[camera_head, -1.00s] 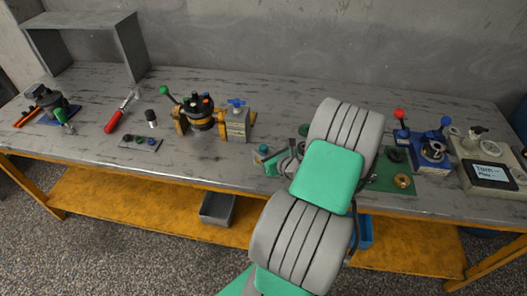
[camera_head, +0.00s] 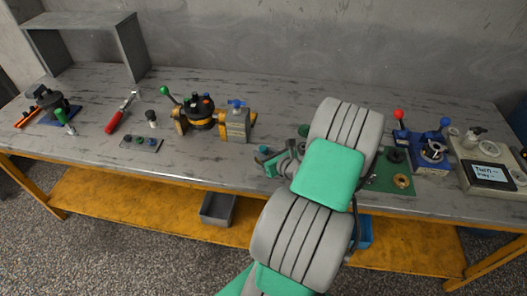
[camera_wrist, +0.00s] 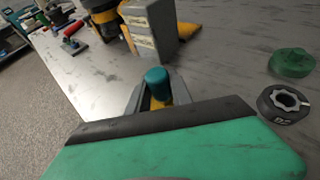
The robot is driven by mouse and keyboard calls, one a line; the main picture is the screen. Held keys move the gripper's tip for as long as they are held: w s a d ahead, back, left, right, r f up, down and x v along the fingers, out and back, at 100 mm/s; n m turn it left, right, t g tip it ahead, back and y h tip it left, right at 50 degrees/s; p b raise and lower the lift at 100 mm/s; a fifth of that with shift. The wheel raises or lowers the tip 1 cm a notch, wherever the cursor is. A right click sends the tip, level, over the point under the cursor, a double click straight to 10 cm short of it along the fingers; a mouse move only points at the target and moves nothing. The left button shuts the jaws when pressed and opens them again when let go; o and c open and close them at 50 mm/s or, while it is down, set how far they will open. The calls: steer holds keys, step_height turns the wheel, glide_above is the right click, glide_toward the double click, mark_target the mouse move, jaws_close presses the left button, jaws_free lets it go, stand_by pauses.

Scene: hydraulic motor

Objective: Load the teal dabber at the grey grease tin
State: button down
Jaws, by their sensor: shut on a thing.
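The teal dabber (camera_wrist: 157,80) shows in the wrist view as a rounded teal top with a yellow part below it. My gripper (camera_wrist: 158,97) is shut on it, with a grey finger on each side. In the head view my gripper (camera_head: 276,162) is near the bench's front edge, and the teal top (camera_head: 264,150) shows at its left. A dark round piece with a pale toothed ring (camera_wrist: 283,103) lies to the right in the wrist view, apart from the gripper. I cannot tell whether it is the grey grease tin. My arm hides part of the bench.
A green round piece (camera_wrist: 292,62) lies behind the dark one. A grey block with a blue tap (camera_head: 237,122) stands left of my gripper, beside a black-and-yellow motor (camera_head: 198,112). A blue fixture (camera_head: 431,152) stands right. The bench between block and gripper is clear.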

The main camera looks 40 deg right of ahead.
mark_target(263, 148)
steer(key=shift+r+p, duration=3.2)
steer(key=shift+r, duration=0.3)
steer(key=shift+f, duration=0.1)
